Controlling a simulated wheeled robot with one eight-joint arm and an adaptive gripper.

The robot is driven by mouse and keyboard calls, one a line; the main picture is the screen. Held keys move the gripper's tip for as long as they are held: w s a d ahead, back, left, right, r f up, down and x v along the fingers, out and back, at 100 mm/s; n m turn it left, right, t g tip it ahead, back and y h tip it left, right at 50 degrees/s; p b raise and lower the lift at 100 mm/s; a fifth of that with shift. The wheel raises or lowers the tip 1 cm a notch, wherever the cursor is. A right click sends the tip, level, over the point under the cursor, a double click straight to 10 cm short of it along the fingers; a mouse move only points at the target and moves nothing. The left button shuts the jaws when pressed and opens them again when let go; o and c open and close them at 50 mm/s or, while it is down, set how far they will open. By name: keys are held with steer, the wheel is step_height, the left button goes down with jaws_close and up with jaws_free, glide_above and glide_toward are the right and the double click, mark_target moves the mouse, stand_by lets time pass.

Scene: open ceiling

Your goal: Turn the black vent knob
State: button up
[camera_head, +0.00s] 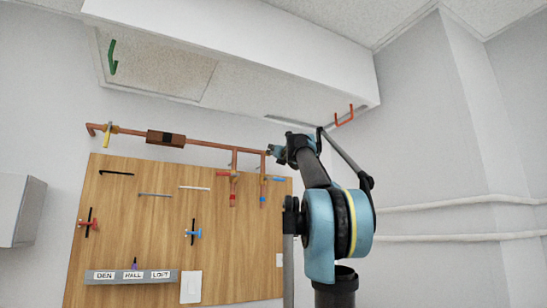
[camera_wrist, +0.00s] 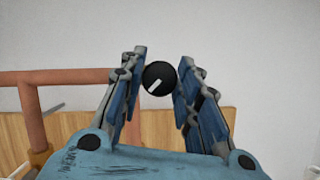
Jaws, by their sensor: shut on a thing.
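The black vent knob (camera_wrist: 158,75) is round, with a white pointer mark slanting from lower left to upper right. In the wrist view it sits between the tips of my gripper (camera_wrist: 161,68), and the two blue-grey fingers are shut on its sides. In the head view my gripper (camera_head: 275,150) is at the right end of the copper pipe (camera_head: 205,143), above the wooden board's upper right corner. The knob cannot be made out there, behind the gripper and arm.
Below is a wooden board (camera_head: 150,225) with valves, bars and a DEN/HALL/LOFT label strip (camera_head: 131,276). Copper pipe (camera_wrist: 65,78) also shows left of my gripper in the wrist view. A soffit (camera_head: 240,50) with green (camera_head: 112,57) and red (camera_head: 344,117) handles hangs above.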

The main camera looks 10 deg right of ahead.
steer(key=shift+a+m+g+h, duration=0.1)
steer(key=shift+m+g+h, duration=0.7)
steer(key=shift+m, duration=2.05)
steer(key=shift+a+m+g+h, duration=0.1)
steer(key=shift+m+g+h, duration=0.15)
steer(key=shift+m+h, duration=1.8)
steer(key=shift+m+g+h, duration=0.25)
steer(key=shift+m+g, duration=0.3)
steer(key=shift+m, duration=3.05)
steer(key=shift+r+m, duration=0.1)
steer(key=shift+m, duration=0.5)
steer(key=shift+d, duration=0.1)
steer(key=o, duration=1)
steer(key=shift+d, duration=0.1)
steer(key=shift+o, duration=0.2)
steer(key=s+a, duration=0.1)
steer(key=s, duration=1)
steer(key=shift+s+f, duration=0.2)
steer(key=shift+s, duration=0.2)
